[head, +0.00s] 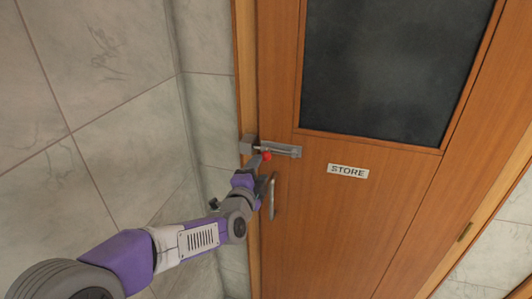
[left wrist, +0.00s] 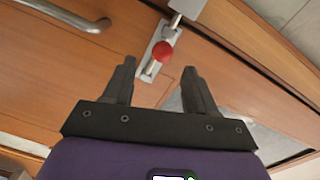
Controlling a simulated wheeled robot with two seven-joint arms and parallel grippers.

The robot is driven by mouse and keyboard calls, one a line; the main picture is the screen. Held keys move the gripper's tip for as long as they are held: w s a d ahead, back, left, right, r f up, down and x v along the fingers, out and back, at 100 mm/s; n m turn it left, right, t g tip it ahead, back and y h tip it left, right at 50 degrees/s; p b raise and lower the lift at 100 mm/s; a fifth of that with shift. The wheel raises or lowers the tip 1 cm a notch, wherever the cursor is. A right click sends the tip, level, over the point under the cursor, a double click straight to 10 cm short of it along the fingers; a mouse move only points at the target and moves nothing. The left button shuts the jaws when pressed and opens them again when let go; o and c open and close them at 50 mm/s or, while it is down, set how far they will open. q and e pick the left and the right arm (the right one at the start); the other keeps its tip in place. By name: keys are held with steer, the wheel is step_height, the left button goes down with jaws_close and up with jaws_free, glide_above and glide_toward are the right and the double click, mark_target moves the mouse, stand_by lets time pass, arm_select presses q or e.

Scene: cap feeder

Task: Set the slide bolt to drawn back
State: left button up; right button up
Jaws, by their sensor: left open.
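The slide bolt has a grey plate (head: 288,151) on the wooden door, with a red knob (head: 267,157) near its left end. A grey keeper block (head: 247,144) sits on the door frame to its left. The rod seems to span from plate to keeper. In the left wrist view, the red knob (left wrist: 163,51) lies just beyond and between my fingertips, with the plate (left wrist: 150,67) behind. My left gripper (left wrist: 156,68) is open and empty, its fingers either side of the knob's line. In the head view my left gripper (head: 257,163) is just below-left of the knob, partly hidden.
A curved door handle (head: 271,197) is just below the bolt, close to my left wrist. The door has a dark window (head: 388,65) and a STORE sign (head: 348,171). A tiled wall (head: 120,90) stands to the left.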

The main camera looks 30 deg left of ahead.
mark_target(265, 160)
arm_select(q)
steer(key=shift+w+a+r, duration=0.15)
steer(key=shift+w+r, duration=0.1)
steer(key=shift+w, duration=0.1)
steer(key=x, duration=0.7)
steer(key=shift+f, duration=0.1)
steer(key=shift+s, duration=0.1)
steer(key=shift+c, duration=0.2)
jaws_close()
